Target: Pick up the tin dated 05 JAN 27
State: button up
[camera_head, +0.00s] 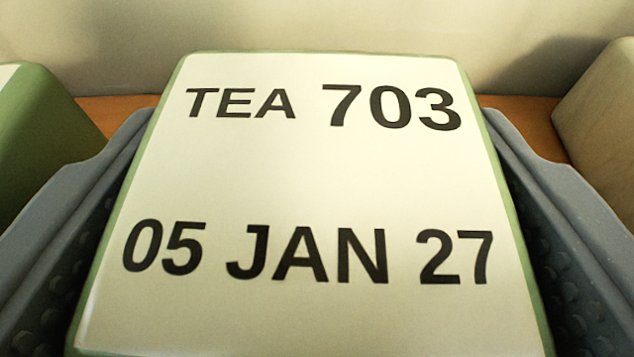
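The tin (316,185) fills the middle of the view. It is green at its edges, with a large cream label that reads "TEA 703" and "05 JAN 27". My gripper (316,240) has one grey-blue finger on each side of the tin, with dimpled inner pads. The fingers are spread wide, with a dark gap visible between the tin and each pad lower in the picture. Higher up the fingertips come close to the tin's sides, and I cannot tell if they touch. The tin's lower part is hidden.
Another green tin (40,130) with a pale top stands at the left edge. A beige object (603,125) stands at the right edge. An orange-brown surface (525,125) shows beside the tin, with a pale wall (300,25) behind.

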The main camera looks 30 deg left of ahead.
jog(key=c, duration=0.5)
jog(key=shift+r, duration=0.1)
